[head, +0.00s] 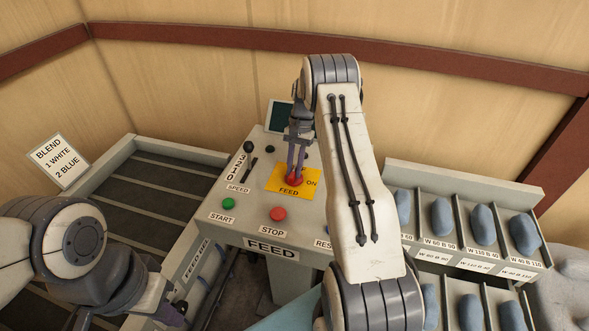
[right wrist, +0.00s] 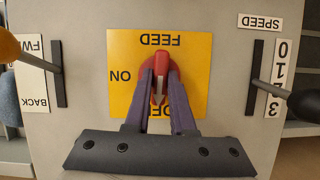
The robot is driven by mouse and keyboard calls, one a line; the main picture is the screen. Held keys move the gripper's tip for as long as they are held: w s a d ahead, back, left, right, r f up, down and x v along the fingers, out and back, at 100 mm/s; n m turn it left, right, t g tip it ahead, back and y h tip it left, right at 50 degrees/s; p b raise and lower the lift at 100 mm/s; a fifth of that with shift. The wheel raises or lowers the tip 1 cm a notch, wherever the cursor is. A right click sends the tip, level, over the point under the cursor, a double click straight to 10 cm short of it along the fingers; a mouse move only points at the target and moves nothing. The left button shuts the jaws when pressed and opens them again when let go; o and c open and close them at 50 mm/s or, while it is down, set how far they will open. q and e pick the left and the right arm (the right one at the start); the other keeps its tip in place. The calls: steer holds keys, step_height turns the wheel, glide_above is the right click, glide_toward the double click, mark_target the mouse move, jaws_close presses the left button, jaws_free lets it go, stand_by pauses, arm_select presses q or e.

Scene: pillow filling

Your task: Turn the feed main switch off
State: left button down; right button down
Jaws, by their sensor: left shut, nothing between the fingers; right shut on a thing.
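The feed main switch is a red knob (head: 293,181) on a yellow plate (head: 277,187) marked FEED and ON. My right gripper (head: 296,172) reaches down from above and is shut on this knob. The right wrist view shows the two purple fingers on either side of the red knob (right wrist: 160,62). A pale pointed mark on the knob points down in that view, toward a label partly hidden by the fingers. The ON label lies to the left there. My left gripper (head: 174,316) is shut and empty at the lower left, away from the switch.
The console carries a green START button (head: 229,203), a red STOP button (head: 277,213) and a speed lever (head: 250,168). A dark screen (head: 279,117) stands behind. Bins of blue pillows (head: 482,218) stand at the right, a slatted conveyor (head: 130,200) at the left.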

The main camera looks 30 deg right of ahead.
steer(key=shift+w+r+n, duration=0.1)
steer(key=shift+n, duration=0.4)
steer(key=c, duration=0.8)
jaws_free()
steer(key=shift+o, duration=0.2)
steer(key=shift+r, duration=0.1)
steer(key=b+v, duration=0.3)
steer(key=v, duration=0.7)
steer(key=shift+w+a+r, duration=0.1)
